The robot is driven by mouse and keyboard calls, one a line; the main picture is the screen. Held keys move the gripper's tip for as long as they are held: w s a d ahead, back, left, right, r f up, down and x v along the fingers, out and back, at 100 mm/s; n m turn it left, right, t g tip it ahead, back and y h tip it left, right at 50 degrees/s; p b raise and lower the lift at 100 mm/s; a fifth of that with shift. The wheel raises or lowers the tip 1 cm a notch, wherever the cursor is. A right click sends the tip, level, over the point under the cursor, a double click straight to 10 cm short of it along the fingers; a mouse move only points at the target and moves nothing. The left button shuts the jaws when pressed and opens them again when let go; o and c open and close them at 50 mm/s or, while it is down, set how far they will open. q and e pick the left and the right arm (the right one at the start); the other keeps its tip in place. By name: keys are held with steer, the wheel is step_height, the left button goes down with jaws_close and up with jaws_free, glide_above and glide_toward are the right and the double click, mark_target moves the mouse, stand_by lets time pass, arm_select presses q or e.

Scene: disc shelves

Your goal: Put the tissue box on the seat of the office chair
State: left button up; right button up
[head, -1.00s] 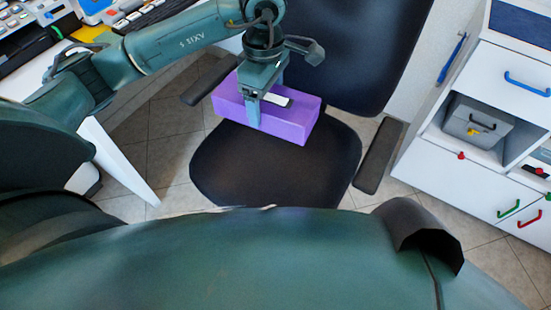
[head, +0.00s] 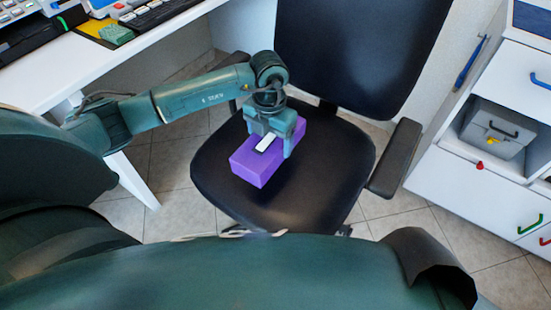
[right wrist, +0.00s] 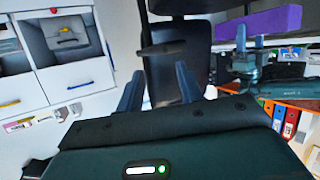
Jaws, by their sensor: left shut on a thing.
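The tissue box (head: 250,166) is a purple block with a white strip on top. My left gripper (head: 270,138) is shut on it, with its fingers across the box. In the head view the box lies over the left part of the dark office chair's seat (head: 325,172); I cannot tell whether it touches the seat. In the right wrist view the tissue box (right wrist: 260,22) shows at the upper right, beside my left gripper (right wrist: 245,60). My right gripper (right wrist: 158,70) shows there with its fingers apart and nothing between them.
The chair's backrest (head: 350,50) rises behind the seat, and an armrest (head: 395,160) stands at its right. A white desk (head: 150,48) is at the left. A white cabinet (head: 450,190) with a grey case (head: 498,130) is at the right. Tiled floor shows between them.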

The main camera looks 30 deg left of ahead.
arm_select(q)
step_height(320, 180, down, 4)
steer(key=shift+r+b, duration=0.15)
steer(key=shift+b, duration=0.2)
steer(key=shift+f+b, duration=0.45)
steer(key=shift+f, duration=1.65)
arm_select(e)
steer(key=shift+w+a+f+t, duration=0.15)
steer(key=shift+w+f+t, duration=0.25)
arm_select(q)
steer(key=shift+f, duration=0.2)
steer(key=o, duration=1.1)
steer(key=shift+c, duration=0.2)
arm_select(e)
steer(key=shift+n, duration=0.3)
